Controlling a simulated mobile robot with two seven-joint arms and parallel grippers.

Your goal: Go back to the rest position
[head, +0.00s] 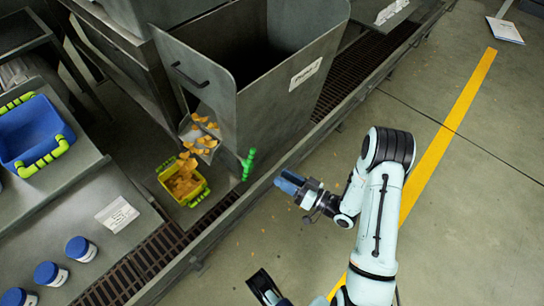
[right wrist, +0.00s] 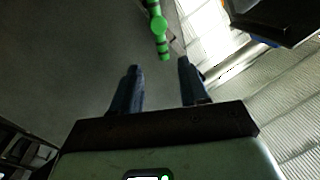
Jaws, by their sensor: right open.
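My right gripper (head: 288,184) is raised over the floor, right of the screw expeller. Its two dark blue fingers are apart and empty in the right wrist view (right wrist: 160,68). A green handle (head: 248,165) stands at the machine's lower side, left of the gripper with a gap between them. The green handle also shows beyond the fingertips in the right wrist view (right wrist: 159,26).
The grey expeller hopper (head: 270,105) stands upper centre. Orange pieces lie on its chute, above a yellow crate (head: 204,193) holding more. A blue crate (head: 28,128) and blue-lidded jars (head: 82,249) stand left. Open floor with a yellow line (head: 460,105) lies right.

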